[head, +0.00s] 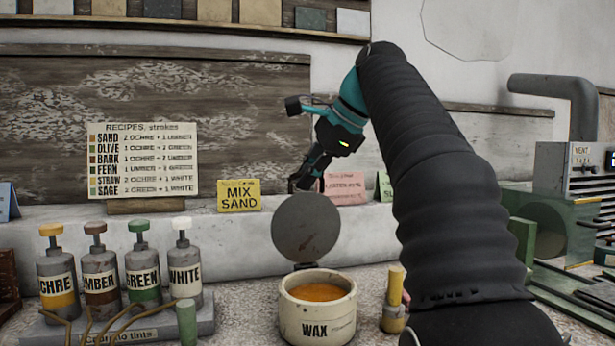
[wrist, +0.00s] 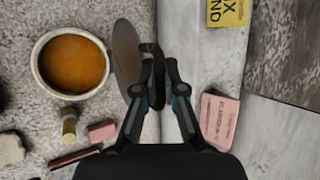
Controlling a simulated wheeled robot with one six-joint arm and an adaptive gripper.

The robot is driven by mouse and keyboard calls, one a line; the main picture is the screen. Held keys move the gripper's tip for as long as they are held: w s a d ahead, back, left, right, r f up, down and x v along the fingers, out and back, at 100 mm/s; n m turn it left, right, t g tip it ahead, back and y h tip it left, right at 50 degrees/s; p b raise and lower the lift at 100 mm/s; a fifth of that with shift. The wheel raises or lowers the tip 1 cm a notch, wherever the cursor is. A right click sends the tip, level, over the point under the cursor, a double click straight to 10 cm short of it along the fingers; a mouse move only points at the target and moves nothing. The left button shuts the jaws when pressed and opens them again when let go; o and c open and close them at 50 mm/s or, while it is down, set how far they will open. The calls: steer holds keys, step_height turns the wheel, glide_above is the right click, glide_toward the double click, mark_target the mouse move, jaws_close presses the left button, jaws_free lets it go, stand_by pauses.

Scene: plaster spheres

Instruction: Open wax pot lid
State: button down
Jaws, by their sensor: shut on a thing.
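The wax pot (head: 318,312) is a cream pot labelled WAX, with orange wax showing inside. It also shows at the upper left of the wrist view (wrist: 38,78). Its round grey lid (head: 306,228) stands upright at the back of the pot, raised off the opening. In the wrist view the lid (wrist: 126,58) is seen nearly edge-on. My gripper (head: 303,181) is at the lid's top edge. In the wrist view my gripper (wrist: 153,72) is shut on the lid's dark curved handle (wrist: 152,50).
Several labelled tint bottles (head: 142,268) stand on a rack at the left. A yellow MIX SAND card (head: 239,196) and a pink card (head: 345,188) stand on the ledge behind. Green-framed machinery (head: 565,215) is at the right.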

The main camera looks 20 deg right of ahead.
steer(key=shift+w+f, duration=0.15)
steer(key=shift+w, duration=0.1)
stand_by(0.3)
steer(key=c, duration=1.2)
jaws_free()
steer(key=shift+c, duration=0.2)
steer(key=s+d+r, duration=0.4)
steer(key=s+d, duration=0.5)
steer(key=s, duration=0.2)
steer(key=shift+s+d, duration=0.15)
steer(key=shift+s, duration=0.25)
